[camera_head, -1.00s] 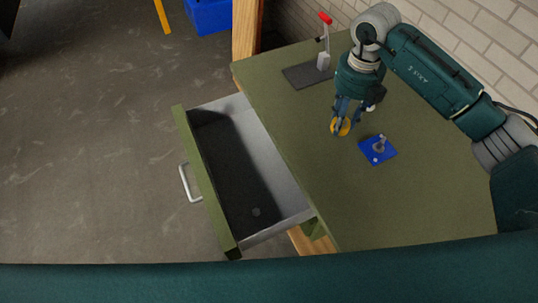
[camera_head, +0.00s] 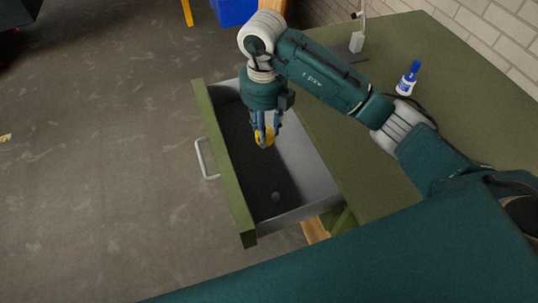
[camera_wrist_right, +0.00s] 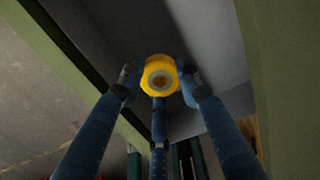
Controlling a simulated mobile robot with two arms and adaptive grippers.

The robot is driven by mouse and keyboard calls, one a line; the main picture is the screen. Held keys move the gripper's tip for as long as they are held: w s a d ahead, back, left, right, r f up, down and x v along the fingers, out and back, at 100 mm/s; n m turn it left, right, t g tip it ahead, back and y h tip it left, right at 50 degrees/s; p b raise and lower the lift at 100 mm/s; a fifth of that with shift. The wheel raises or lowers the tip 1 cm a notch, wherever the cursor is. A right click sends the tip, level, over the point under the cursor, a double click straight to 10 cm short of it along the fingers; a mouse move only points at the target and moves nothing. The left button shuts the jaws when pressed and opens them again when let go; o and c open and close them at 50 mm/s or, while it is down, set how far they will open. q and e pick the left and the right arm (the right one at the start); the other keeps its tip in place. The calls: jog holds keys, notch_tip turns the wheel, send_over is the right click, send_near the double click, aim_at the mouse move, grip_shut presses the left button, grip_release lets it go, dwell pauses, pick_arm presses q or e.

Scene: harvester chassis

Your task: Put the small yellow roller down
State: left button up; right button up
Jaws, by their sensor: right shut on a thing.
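The small yellow roller (camera_head: 264,136) is held between the fingers of my right gripper (camera_head: 266,132), above the open drawer (camera_head: 305,165). Whether the roller touches the floor I cannot tell. My left gripper is not in view.
The green drawer front (camera_head: 222,160) with a white handle (camera_head: 206,158) is pulled out from the green table (camera_head: 455,95). A blue-and-white bottle (camera_head: 408,79) and a stand (camera_head: 357,40) are on the table.

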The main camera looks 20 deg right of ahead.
jog(key=p, duration=0.1)
send_over(265, 166)
notch_tip(265, 166, down, 8)
jog(key=shift+d+r, duration=0.1)
jog(key=shift+f, duration=0.75)
notch_tip(265, 166, down, 4)
jog(key=shift+p, duration=0.3)
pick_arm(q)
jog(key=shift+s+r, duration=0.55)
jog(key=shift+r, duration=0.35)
pick_arm(e)
jog(key=shift+f, duration=0.15)
jog(key=o, duration=1.2)
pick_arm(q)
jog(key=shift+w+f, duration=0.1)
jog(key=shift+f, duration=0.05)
